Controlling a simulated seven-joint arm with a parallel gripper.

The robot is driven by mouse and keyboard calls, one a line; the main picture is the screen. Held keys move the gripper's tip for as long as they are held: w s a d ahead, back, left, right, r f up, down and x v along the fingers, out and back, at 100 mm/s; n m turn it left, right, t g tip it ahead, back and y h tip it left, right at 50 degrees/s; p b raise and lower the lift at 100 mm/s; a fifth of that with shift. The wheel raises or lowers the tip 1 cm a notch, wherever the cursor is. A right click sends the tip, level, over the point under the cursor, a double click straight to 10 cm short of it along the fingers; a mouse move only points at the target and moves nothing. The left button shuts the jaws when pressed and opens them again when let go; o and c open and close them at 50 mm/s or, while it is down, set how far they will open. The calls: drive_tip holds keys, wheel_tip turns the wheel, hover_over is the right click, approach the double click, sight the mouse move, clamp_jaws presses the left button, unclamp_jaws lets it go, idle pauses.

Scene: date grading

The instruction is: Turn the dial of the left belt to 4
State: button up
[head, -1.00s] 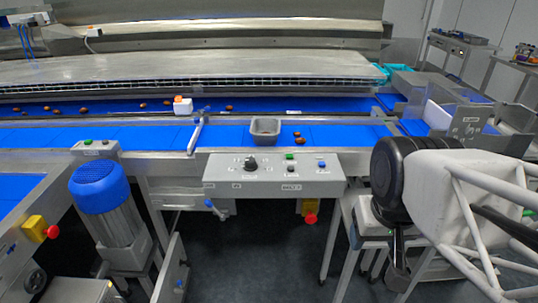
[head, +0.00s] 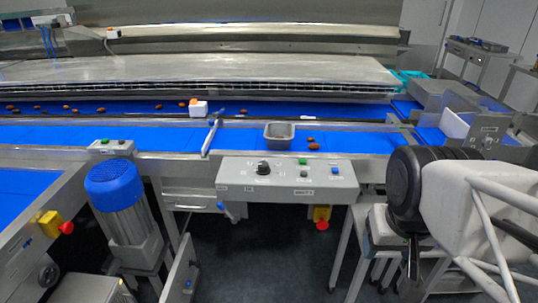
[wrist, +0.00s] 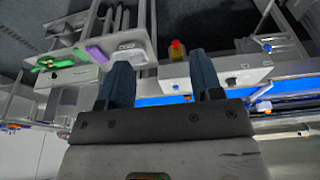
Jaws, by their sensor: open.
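A grey control panel (head: 287,178) stands at the front of the belt line in the middle of the head view. A black dial (head: 263,168) sits on its left half, with small marks around it too fine to read. I cannot tell which number it points to. My gripper (head: 413,265) hangs at the right of the head view, well apart from the dial. In the wrist view my gripper (wrist: 160,75) has its two dark blue fingers spread with nothing between them. The panel also shows in the wrist view (wrist: 250,75), beyond the right finger.
Blue belts (head: 90,138) run behind the panel, with several dates and a grey tray (head: 279,134). Green and blue buttons sit right of the dial. A red-and-yellow stop button (head: 321,217) hangs below the panel. A blue-capped motor (head: 112,187) stands left. Floor is open in front.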

drive_tip(key=shift+o, duration=0.7)
